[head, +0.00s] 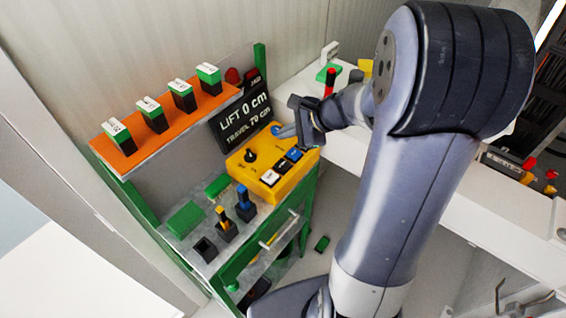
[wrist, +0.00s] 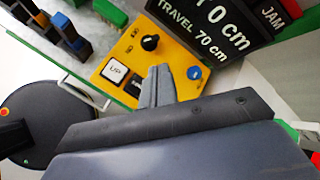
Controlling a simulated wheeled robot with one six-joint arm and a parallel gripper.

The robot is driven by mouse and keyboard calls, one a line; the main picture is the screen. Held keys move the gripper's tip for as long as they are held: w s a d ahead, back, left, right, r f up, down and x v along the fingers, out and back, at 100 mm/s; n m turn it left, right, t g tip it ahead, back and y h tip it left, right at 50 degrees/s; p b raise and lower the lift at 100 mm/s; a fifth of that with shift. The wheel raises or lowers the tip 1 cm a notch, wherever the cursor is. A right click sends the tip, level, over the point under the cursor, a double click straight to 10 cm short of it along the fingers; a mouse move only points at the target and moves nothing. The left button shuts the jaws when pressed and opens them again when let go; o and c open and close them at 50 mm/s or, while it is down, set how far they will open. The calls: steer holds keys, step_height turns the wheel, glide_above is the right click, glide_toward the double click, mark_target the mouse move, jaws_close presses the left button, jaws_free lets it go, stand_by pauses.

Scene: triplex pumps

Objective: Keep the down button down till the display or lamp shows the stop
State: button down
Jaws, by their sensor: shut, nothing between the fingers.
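The yellow control box (head: 262,184) carries a white UP button (wrist: 115,72), a black button (head: 282,165) beside it and a blue button (head: 294,154). In the wrist view my gripper partly covers the black button (wrist: 134,88) and hides the blue one; I cannot read which is DOWN. The display (head: 240,118) reads LIFT 0 cm, TRAVEL 70 cm. My gripper (wrist: 157,72) is shut and empty, its fingertips over the box. In the head view my gripper (head: 280,131) appears at the box's back right. I cannot tell whether it touches anything.
A black knob (head: 250,155) and a round blue piece (wrist: 195,73) are on the box. A red lamp (head: 233,76) and a JAM sign (wrist: 271,16) are near the display. An orange shelf (head: 160,140) holds several green-and-white blocks. A white bench (head: 450,205) stands right.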

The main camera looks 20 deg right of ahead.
mark_target(286, 165)
steer(key=shift+f, duration=0.1)
step_height(286, 165, down, 9)
steer(key=b, duration=0.7)
stand_by(1.8)
steer(key=shift+f+b, duration=0.25)
steer(key=shift+b, duration=0.4)
steer(key=shift+f+b, duration=0.5)
steer(key=shift+f, duration=0.05)
steer(key=shift+r, duration=0.1)
stand_by(3.0)
steer(key=shift+r+p, duration=0.75)
steer(key=shift+r, duration=0.15)
